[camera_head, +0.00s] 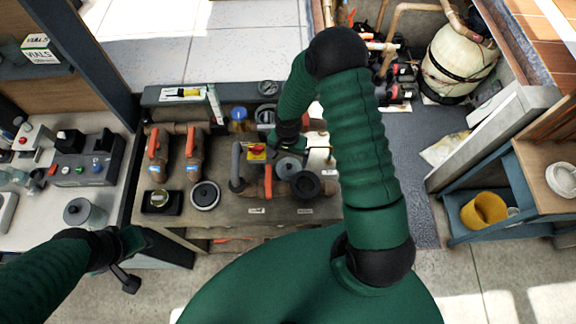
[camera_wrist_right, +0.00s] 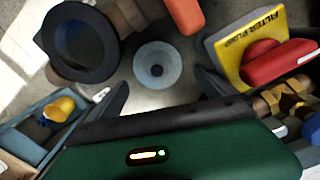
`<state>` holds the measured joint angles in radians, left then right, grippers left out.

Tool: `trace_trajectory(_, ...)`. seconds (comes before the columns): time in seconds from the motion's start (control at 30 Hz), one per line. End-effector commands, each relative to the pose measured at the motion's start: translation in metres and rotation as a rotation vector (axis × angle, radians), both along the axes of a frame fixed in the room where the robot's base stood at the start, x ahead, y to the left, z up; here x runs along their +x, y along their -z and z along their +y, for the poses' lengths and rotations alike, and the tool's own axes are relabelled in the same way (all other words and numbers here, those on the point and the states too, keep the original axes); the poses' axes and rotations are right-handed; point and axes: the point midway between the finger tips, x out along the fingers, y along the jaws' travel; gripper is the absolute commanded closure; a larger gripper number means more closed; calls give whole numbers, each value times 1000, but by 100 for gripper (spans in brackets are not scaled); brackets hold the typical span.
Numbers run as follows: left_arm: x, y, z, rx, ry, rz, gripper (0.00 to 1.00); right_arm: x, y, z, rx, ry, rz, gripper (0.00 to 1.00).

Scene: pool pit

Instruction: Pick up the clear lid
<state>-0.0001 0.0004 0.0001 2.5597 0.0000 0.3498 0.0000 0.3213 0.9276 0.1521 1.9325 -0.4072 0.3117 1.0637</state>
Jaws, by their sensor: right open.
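The clear lid (camera_head: 289,167) is a small, round, greyish see-through disc with a dark centre, on the work surface among pipes and valves. In the right wrist view the lid (camera_wrist_right: 157,66) lies flat and is seen from above, beyond and between my fingertips. My right gripper (camera_wrist_right: 166,88) is open with nothing between its fingers, apart from the lid. In the head view my right gripper (camera_head: 290,141) is just behind the lid, partly hidden by my own arm. My left gripper (camera_head: 130,262) is at the lower left, far from the lid; its jaw opening is unclear.
A black ring (camera_wrist_right: 80,45) stands close beside the lid, and a yellow switch box (camera_wrist_right: 262,45) with a red knob is on the other side. Orange-handled valves (camera_head: 155,143) stand left on the bench. A blue shelf with a yellow bucket (camera_head: 484,209) is at right.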

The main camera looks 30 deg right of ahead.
Motion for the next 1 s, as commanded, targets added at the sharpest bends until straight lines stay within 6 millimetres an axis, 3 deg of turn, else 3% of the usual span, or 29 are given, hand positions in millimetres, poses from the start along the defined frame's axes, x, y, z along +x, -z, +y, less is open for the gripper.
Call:
trace_trajectory(0.33, 0, -14, 0, 0, 0, 0, 64, -2, 53, -1, 1, 1, 0, 5)
trace_trajectory(0.6, 0, -14, 0, 0, 0, 0, 64, 0, 60, -1, 0, 1, -1, 5)
trace_trajectory(1.0, 0, -14, 0, 0, 0, 0, 64, -1, 59, -1, 0, 1, -2, 58)
